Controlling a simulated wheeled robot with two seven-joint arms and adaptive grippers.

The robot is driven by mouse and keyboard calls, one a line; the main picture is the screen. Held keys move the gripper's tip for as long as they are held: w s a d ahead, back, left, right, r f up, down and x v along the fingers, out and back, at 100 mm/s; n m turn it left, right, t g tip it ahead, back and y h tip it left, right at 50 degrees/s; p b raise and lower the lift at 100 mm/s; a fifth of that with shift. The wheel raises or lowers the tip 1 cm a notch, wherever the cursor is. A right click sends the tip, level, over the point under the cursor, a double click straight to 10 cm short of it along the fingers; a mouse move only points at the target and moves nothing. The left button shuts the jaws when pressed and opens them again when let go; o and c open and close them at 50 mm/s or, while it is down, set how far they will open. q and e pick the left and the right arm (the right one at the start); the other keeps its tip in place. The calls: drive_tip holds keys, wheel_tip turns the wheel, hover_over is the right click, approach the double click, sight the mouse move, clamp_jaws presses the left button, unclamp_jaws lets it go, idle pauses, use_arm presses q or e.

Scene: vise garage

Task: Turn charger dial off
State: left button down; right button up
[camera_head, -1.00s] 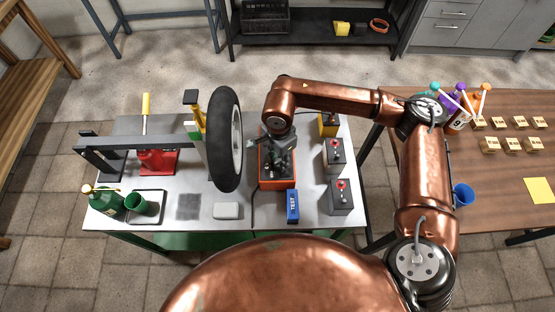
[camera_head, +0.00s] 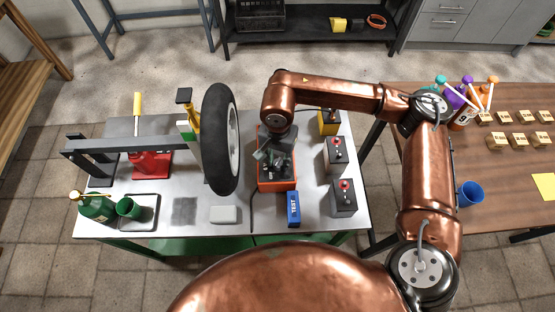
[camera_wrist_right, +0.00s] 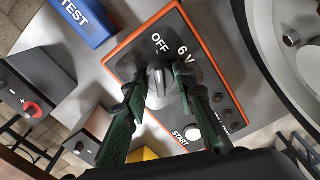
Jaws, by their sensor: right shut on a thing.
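The charger is an orange box (camera_head: 277,186) on the metal workbench (camera_head: 165,215); in the right wrist view its dark panel (camera_wrist_right: 214,60) carries the labels OFF, 6 V and START. The grey dial (camera_wrist_right: 159,72) sits just below OFF and 6 V in that view. My right gripper (camera_head: 272,159) is over the charger, and in the wrist view its two green fingers (camera_wrist_right: 160,88) are shut on the dial from both sides. The fingers partly cover the dial, and I cannot tell exactly which mark it points to. My left gripper is not in view.
A wheel (camera_head: 220,140) stands upright just left of the charger. A blue TEST box (camera_head: 293,208) lies in front of it. Several batteries (camera_head: 343,198) line the right side of the bench. A green bottle (camera_head: 95,207) and green cup (camera_head: 128,207) are at the front left.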

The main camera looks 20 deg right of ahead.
sight(278, 161)
idle(0.3)
drive_tip(key=o, duration=1.2)
drive_tip(key=shift+c, duration=0.2)
drive_tip(key=shift+r, duration=0.15)
wheel_tip(278, 161, up, 12)
